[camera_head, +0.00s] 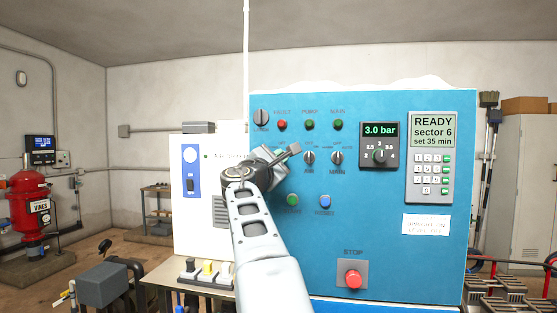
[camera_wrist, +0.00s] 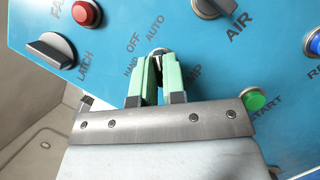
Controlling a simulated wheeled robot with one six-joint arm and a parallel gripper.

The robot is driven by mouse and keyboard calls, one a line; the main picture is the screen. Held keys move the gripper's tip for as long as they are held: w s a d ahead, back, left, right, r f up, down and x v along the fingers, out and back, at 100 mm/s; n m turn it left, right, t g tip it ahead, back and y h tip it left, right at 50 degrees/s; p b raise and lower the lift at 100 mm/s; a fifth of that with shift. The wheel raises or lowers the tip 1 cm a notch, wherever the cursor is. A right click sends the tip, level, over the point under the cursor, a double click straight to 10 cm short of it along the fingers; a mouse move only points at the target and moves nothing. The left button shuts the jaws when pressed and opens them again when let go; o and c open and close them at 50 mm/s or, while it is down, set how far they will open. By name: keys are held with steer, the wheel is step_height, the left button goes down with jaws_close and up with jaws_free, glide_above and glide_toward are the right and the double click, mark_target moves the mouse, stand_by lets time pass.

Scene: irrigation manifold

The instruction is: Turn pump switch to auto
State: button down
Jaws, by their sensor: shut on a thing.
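The pump switch (camera_wrist: 158,51) is a small dark knob on the blue panel (camera_head: 400,105), with HAND, OFF and AUTO printed around it. In the wrist view my gripper (camera_wrist: 157,66) has its two green fingers closed on the knob's sides. The fingers cover most of the knob and part of the PUMP label, so I cannot tell which mark it points at. In the head view my gripper and wrist hide this switch, left of the AIR switch (camera_head: 309,158).
Close around are the LATCH knob (camera_wrist: 48,50), a red lamp (camera_wrist: 86,12), the AIR knob (camera_wrist: 208,6) and the green START button (camera_wrist: 254,102). A blue RESET button (camera_head: 325,201) and red STOP button (camera_head: 353,279) sit lower. The pressure display reads 3.0 bar (camera_head: 380,131).

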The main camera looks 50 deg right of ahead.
steer(key=shift+s+r, duration=0.1)
steer(key=shift+r, duration=0.25)
steer(key=c, duration=1.3)
jaws_free()
steer(key=shift+f, duration=0.15)
steer(key=shift+o, duration=0.5)
steer(key=shift+d+f, duration=0.1)
steer(key=shift+d, duration=0.15)
steer(key=b+v, duration=0.4)
steer(key=v, duration=0.9)
steer(key=shift+a+f+b, duration=0.2)
steer(key=shift+a+b, duration=0.15)
steer(key=shift+b, duration=0.05)
